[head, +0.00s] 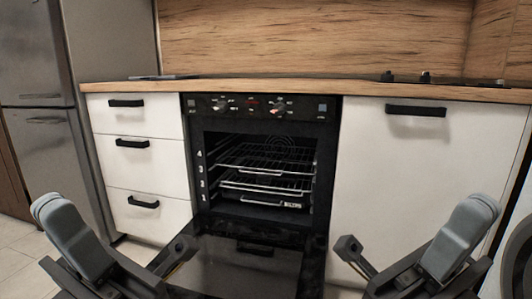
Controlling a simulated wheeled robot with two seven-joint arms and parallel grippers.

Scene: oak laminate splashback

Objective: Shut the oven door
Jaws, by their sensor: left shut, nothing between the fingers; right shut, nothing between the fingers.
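The black oven (261,107) is built in under the counter, with its cavity exposed. Its door (245,268) is folded down in front, with the dark inner face upward. Wire racks (265,165) and a tray sit inside. My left gripper (182,248) is shut and empty, at the left side of the lowered door. My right gripper (347,246) is shut and empty, just right of the door. I cannot tell whether either one touches the door. The door's far lower edge is cut off by the frame.
White drawers (138,164) with black handles stand left of the oven, and a white cabinet front (420,165) stands right. A steel fridge (45,120) is at far left. A white appliance (513,245) is at the right edge. Tiled floor (128,258) shows at left.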

